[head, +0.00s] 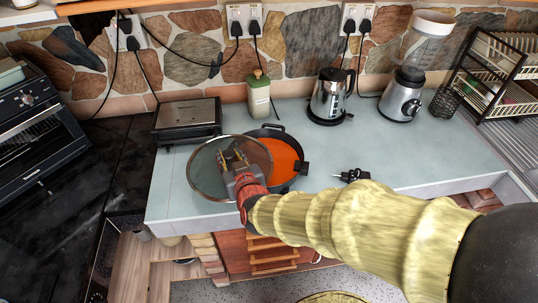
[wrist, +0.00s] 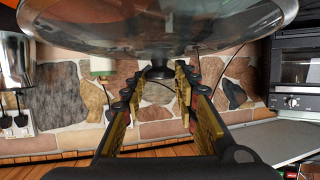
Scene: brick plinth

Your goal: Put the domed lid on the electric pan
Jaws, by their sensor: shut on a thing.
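The domed lid (head: 205,180) is clear glass with a metal rim, and its dome also fills the top of the wrist view (wrist: 110,50). My gripper (head: 232,160) is shut on the lid's dark knob (wrist: 158,73), which sits between the two fingers in the wrist view. The electric pan (head: 285,160) is round and black with an orange inside and stands on the counter. The lid is held to the left of the pan's middle and covers its left part in the head view. I cannot tell the gap between lid and pan.
A kettle (head: 331,97) and blender (head: 403,95) stand further right. A black plug (head: 351,176) lies right of the pan on the counter (head: 430,165).

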